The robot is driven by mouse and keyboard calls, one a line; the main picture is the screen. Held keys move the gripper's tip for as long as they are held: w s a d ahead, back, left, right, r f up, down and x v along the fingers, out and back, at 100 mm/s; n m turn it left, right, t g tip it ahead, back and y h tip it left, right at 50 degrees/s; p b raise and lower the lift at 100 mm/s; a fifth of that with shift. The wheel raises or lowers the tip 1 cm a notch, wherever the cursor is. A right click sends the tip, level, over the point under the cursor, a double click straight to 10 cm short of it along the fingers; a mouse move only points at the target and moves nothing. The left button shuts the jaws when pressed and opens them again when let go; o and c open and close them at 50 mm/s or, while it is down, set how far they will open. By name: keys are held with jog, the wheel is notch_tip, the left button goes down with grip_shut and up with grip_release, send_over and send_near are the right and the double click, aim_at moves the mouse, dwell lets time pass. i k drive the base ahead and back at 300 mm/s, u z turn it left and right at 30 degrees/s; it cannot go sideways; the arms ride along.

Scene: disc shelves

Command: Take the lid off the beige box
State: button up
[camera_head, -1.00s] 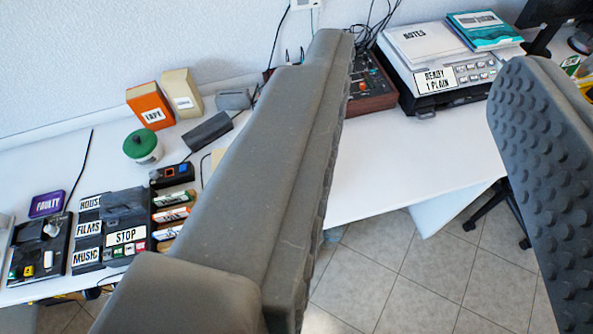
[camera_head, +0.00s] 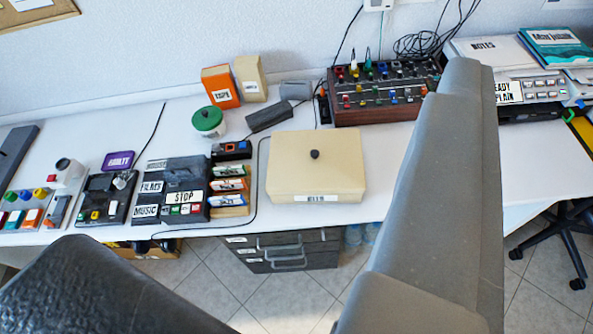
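The beige box (camera_head: 285,198) stands on the white desk in the middle of the view, with a small label on its front. Its flat beige lid (camera_head: 335,170) is on it, with a small round dark knob (camera_head: 314,154) at the middle. One long grey finger of my gripper (camera_head: 465,80) reaches up the right side of the picture, to the right of the box and apart from it in the picture. A dark textured part at the lower left is also mine, I think.
Drawers (camera_head: 290,252) are below the desk. Bare desk lies right of the box.

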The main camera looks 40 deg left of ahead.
aim_at(324, 161)
jog(key=u, duration=0.3)
jog(key=k, duration=0.1)
jog(key=u, duration=0.65)
jog(key=i, duration=1)
jog(key=z, duration=0.05)
